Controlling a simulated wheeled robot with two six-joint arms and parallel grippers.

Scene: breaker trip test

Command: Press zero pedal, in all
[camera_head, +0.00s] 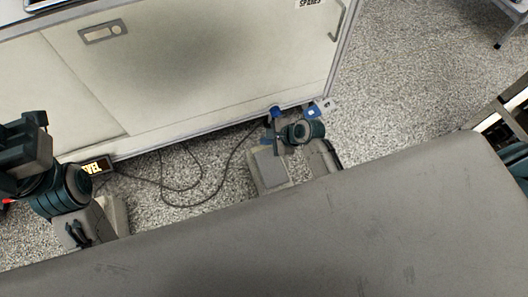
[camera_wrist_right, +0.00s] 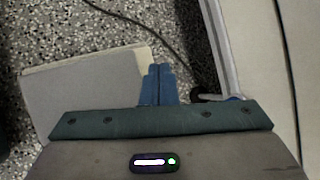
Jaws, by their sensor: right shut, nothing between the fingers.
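My right gripper (camera_head: 275,114) is low beside the foot of the cabinet. Its blue fingers (camera_wrist_right: 157,84) are together and empty in the right wrist view. A small blue and white piece (camera_head: 318,110) lies on the floor at the cabinet's corner, just right of the gripper; I cannot tell if it is a pedal. A dark box with yellow lettering (camera_head: 97,165) sits at the cabinet's foot on the left; its lettering is not clearly readable. My left arm is at the left edge, with its fingers mostly hidden. No zero label is readable.
The pale cabinet (camera_head: 215,75) fills the back. A dark cable (camera_head: 192,205) loops over the speckled floor (camera_head: 410,75) between the dark box and my right gripper. The floor right of the cabinet is clear. A table leg (camera_head: 508,32) stands at the upper right.

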